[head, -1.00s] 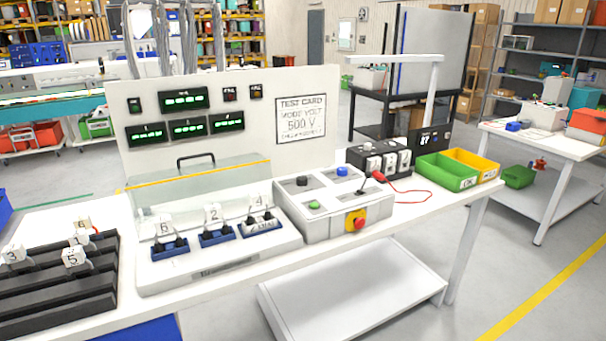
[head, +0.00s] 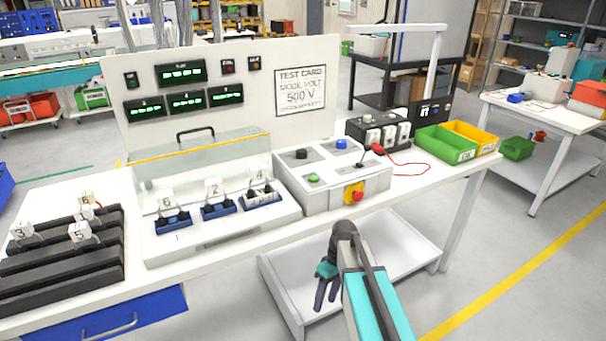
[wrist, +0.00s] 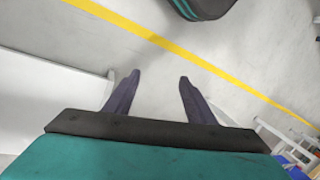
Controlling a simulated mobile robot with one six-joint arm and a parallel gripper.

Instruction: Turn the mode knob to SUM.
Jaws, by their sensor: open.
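A grey control box (head: 334,197) stands on the white bench. On its top are a black knob (head: 301,154), a blue button (head: 341,144), a green button (head: 313,178) and a small black lever (head: 363,158). I cannot read the markings by the black knob, so its setting is unclear. A red stop button on a yellow plate (head: 354,193) is on its front. My gripper (head: 325,296) hangs in front of the bench, below and apart from the box, pointing down. In the wrist view its dark fingers (wrist: 156,95) are apart with only floor between them.
Left of the box, a tray (head: 225,241) holds several numbered plugs in blue sockets under a raised clear cover (head: 205,160). A black rack (head: 60,262) is at far left. A red lead (head: 405,168) and green bin (head: 445,146) lie right. A lower shelf (head: 400,255) is near my gripper.

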